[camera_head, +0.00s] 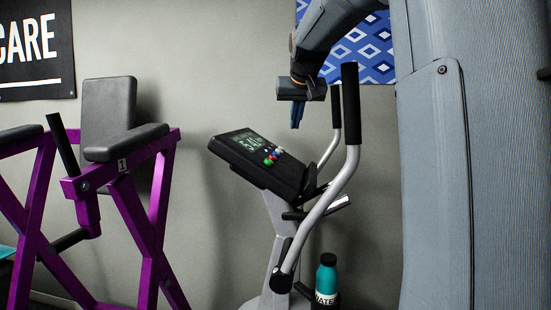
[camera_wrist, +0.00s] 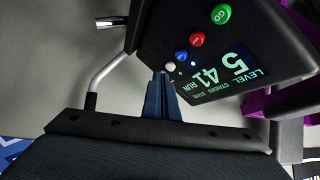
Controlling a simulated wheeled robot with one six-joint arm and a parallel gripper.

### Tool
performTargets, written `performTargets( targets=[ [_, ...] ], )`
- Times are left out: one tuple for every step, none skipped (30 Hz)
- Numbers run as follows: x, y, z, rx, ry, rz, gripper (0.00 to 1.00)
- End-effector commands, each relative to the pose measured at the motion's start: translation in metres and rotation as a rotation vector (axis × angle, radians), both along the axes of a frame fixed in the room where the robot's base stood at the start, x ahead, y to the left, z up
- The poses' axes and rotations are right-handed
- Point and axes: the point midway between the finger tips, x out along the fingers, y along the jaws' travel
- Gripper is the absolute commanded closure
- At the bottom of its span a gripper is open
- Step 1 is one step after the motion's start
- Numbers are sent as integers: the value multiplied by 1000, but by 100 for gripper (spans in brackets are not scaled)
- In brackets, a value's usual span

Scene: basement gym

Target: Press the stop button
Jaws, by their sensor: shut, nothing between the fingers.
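The black console (camera_head: 240,158) of an elliptical machine carries a lit screen and a row of small coloured buttons. In the wrist view the row holds a green GO button (camera_wrist: 221,14), a red button (camera_wrist: 197,40), a blue button (camera_wrist: 181,55) and a white button (camera_wrist: 170,67). The red one's label is too small to read. The screen (camera_wrist: 222,75) shows level 5, 41 and RUN. My gripper (camera_head: 296,126) is shut and empty, pointing down above and right of the buttons in the head view. In the wrist view its blue fingertips (camera_wrist: 162,76) appear near the white button.
The machine's grey handlebars (camera_head: 330,190) with black grips rise right of the console, close to my gripper. A teal bottle (camera_head: 326,275) stands low beside the machine. A purple gym bench (camera_head: 160,200) is at left. Open wall lies between bench and console.

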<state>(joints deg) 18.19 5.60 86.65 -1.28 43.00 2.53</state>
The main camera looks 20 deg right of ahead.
Motion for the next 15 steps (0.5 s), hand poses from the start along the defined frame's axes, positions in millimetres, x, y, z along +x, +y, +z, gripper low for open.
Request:
performTargets(
  targets=[
    [0,0,0,0,0,0,100],
    [0,0,0,0,0,0,100],
    [0,0,-1,0,1,1,100],
    [0,1,-2,0,1,1,100],
    [1,1,-4,0,1,1,100],
    [2,2,-6,-1,1,1,100],
    [2,3,-8,-1,1,1,100],
    [3,5,-11,-1,1,1,100],
    [5,7,-15,-1,1,1,100],
    [6,8,-18,0,1,2,100],
    [7,10,-22,0,2,2,100],
    [9,12,-27,0,2,2,100],
    [10,14,-30,0,2,2,100],
    [11,16,-34,0,2,2,100],
    [12,18,-39,-1,2,1,100]
  ],
)
